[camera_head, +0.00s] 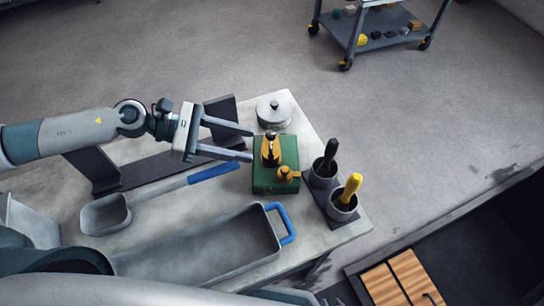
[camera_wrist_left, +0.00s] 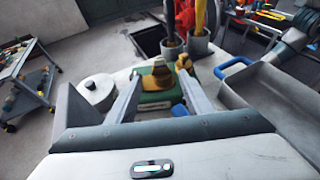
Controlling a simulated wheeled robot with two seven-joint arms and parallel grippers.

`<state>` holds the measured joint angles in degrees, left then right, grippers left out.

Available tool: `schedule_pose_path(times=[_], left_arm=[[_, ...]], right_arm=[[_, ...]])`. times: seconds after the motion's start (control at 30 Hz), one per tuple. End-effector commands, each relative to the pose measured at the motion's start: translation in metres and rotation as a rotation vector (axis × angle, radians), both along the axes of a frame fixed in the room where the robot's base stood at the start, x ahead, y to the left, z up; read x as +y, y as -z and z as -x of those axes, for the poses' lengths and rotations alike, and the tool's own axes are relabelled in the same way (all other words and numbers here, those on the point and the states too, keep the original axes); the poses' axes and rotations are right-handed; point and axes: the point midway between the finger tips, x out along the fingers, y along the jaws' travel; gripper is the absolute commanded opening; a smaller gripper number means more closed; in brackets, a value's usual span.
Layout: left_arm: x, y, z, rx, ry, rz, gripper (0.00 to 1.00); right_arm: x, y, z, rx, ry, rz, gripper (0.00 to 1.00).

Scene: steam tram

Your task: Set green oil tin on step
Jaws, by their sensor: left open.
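The green oil tin (camera_head: 275,178) stands upright on the light worktable (camera_head: 180,240), with a brass spout and a brass cap on top. In the left wrist view the green oil tin (camera_wrist_left: 155,97) shows ahead, between the two fingers. My left gripper (camera_head: 250,143) comes in from the left, open and empty, its fingertips just short of the tin's spout. In the left wrist view my left gripper (camera_wrist_left: 160,90) has its fingers spread on both sides of the tin. My right gripper is not in view. I cannot make out the step with certainty.
Two cups with a dark handle (camera_head: 324,172) and a yellow handle (camera_head: 343,202) stand close right of the tin. A lidded grey pot (camera_head: 274,109) stands behind it. A shovel (camera_head: 105,214) and a blue-handled tray (camera_head: 200,248) lie nearby. A cart (camera_head: 372,40) stands on open floor.

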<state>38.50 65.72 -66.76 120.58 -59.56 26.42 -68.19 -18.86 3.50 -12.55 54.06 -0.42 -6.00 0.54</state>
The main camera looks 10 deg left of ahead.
Motion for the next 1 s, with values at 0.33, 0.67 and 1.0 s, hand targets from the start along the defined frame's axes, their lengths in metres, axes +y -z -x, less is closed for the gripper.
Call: schedule_pose_path(times=[0.33, 0.67, 1.0], left_arm=[[-0.006, 0.000, -0.001, 0.001, 0.001, 0.000, 0.47], [-0.026, 0.003, -0.005, 0.001, 0.001, 0.002, 0.47], [-0.047, 0.014, -0.009, 0.001, 0.001, 0.001, 0.47]], right_arm=[[-0.005, -0.001, 0.009, 0.019, -0.001, 0.007, 0.31], [-0.034, 0.015, 0.070, 0.153, 0.002, 0.043, 0.31], [-0.050, 0.020, 0.114, 0.258, 0.006, 0.073, 0.31]])
